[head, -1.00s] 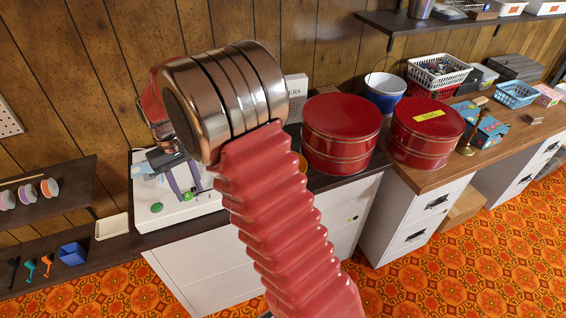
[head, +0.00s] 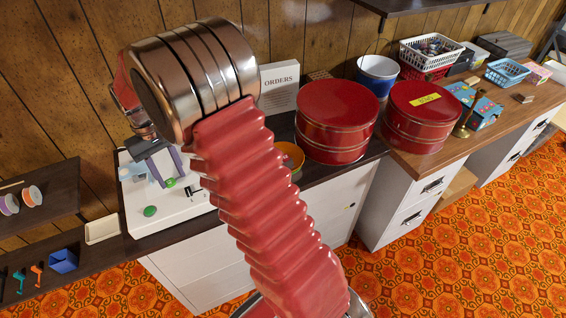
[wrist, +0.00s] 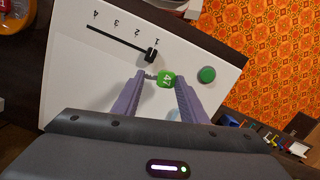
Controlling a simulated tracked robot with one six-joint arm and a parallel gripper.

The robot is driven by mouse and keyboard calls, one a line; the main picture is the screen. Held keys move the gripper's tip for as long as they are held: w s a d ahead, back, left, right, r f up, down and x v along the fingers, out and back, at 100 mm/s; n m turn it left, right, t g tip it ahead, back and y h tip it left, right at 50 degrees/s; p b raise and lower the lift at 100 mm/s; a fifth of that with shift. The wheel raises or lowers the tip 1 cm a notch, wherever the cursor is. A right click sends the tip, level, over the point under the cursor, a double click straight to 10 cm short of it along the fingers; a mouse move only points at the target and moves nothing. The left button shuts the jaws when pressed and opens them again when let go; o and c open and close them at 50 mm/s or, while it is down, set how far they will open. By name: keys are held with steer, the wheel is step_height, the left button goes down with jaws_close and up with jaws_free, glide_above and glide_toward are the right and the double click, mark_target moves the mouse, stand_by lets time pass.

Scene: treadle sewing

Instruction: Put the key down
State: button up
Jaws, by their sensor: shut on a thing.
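The key has a green tag marked 47 (wrist: 166,79) and sits between the purple fingertips of my gripper (wrist: 160,77) in the wrist view. The gripper is shut on it. A small dark part of the key shows beside the tag on the left. In the head view my gripper (head: 168,166) is over the white panel (head: 140,216), with the green tag (head: 170,183) at its fingertips. I cannot tell whether the key touches the panel.
The panel bears a green button (wrist: 206,74) and a black slider (wrist: 151,54) beside numbers. A cream tray (head: 103,229) and blue box (head: 64,261) lie left of it. An orange bowl (head: 291,157) and red tins (head: 337,120) stand right. Some panel surface is bare.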

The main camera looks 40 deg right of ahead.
steer(key=s+d+m, duration=0.1)
steer(key=d+m, duration=0.2)
steer(key=d, duration=0.2)
steer(key=s+d+m, duration=0.1)
steer(key=d+m, duration=0.2)
steer(key=d, duration=0.3)
steer(key=s+d+r+m+y, duration=0.1)
steer(key=d+m, duration=0.3)
steer(key=d, duration=0.2)
steer(key=shift+t, duration=0.3)
steer(key=s+d+m, duration=0.4)
steer(key=d+m, duration=0.1)
steer(key=d, duration=0.2)
steer(key=s+d+r+m+t, duration=0.1)
steer(key=s+d+m, duration=0.2)
steer(key=d+m, duration=0.2)
steer(key=d, duration=0.3)
steer(key=shift+s, duration=0.4)
steer(key=shift+f, duration=3.1)
steer(key=shift+f, duration=1.85)
steer(key=shift+f, duration=0.1)
